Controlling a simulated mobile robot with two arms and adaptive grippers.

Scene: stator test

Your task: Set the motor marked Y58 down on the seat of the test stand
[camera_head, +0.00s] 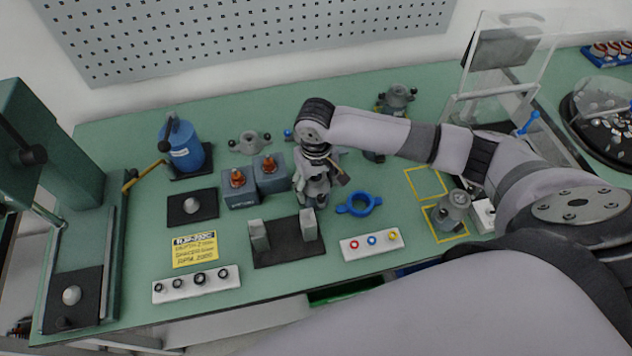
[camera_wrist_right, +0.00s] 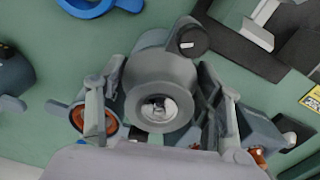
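My right gripper (camera_head: 314,172) points down over the middle of the bench, its fingers on both sides of a grey motor (camera_head: 317,190). In the right wrist view the motor (camera_wrist_right: 160,72) sits between the two fingers (camera_wrist_right: 160,110), with a round hub and a black knob showing. No Y58 mark is readable. I cannot tell whether the motor is clear of the bench. A dark plate with two upright grey blocks (camera_head: 288,254) lies just in front and to the left; it may be the stand's seat. My left gripper is out of view.
Two blue-grey boxes with copper tops (camera_head: 240,196) stand close left of the gripper. A blue ring (camera_head: 359,204) lies to its right. A button strip (camera_head: 371,244) is in front. Another motor (camera_head: 452,211) stands in a yellow square; a blue bottle (camera_head: 183,150) is at the left.

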